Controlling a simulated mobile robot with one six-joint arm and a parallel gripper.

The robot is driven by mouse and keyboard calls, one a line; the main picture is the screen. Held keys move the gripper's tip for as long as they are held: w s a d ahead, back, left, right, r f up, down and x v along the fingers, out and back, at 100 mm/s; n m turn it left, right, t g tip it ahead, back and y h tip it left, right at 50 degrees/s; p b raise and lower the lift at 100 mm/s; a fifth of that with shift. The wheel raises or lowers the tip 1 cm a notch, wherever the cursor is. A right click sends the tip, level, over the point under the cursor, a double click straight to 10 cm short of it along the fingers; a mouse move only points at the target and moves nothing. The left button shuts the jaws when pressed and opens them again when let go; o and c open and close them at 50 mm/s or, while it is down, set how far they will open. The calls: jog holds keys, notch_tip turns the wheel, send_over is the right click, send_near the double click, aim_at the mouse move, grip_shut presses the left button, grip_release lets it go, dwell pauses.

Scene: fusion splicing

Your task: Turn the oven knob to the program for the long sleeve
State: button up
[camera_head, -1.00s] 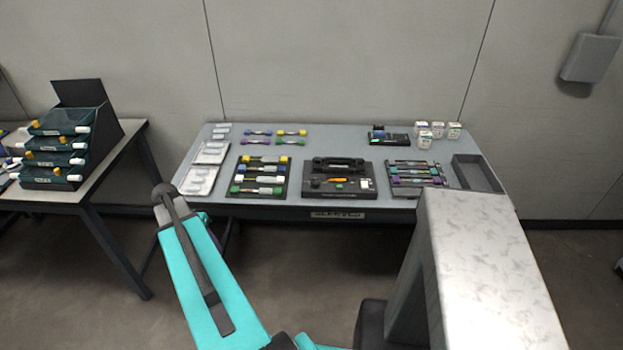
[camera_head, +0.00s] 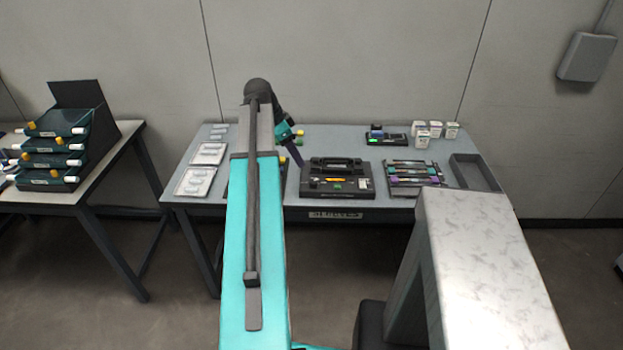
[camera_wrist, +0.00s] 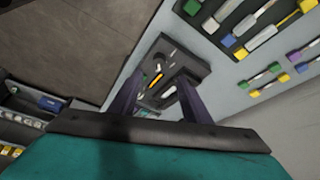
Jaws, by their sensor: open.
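The black splicing machine (camera_head: 345,191) sits near the front edge of the grey table, with an orange piece and a small green light on its top. It also shows in the wrist view (camera_wrist: 183,62), beyond and between my fingers. The oven knob is too small to make out in either view. My gripper (camera_wrist: 158,100) is open and empty, its two dark fingers spread apart. In the head view my gripper (camera_head: 296,154) hangs above the table, just left of the machine's back left corner, pointing down. I cannot tell its exact height.
A rack of colored sleeves (camera_head: 416,174) lies right of the machine, with an empty grey tray (camera_head: 474,173) beyond. White packets (camera_head: 195,181) lie at the left. Small white tubs (camera_head: 422,139) stand at the back. My arm hides most of the left rack, which shows in the wrist view (camera_wrist: 250,28).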

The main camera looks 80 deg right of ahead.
aim_at(313, 181)
jog(key=shift+s+r, duration=0.25)
jog(key=shift+s, duration=0.05)
jog(key=shift+d+f, duration=0.1)
jog(key=shift+p+x, duration=1.65)
jog(key=shift+x, duration=5.15)
jog(key=shift+c, duration=0.5)
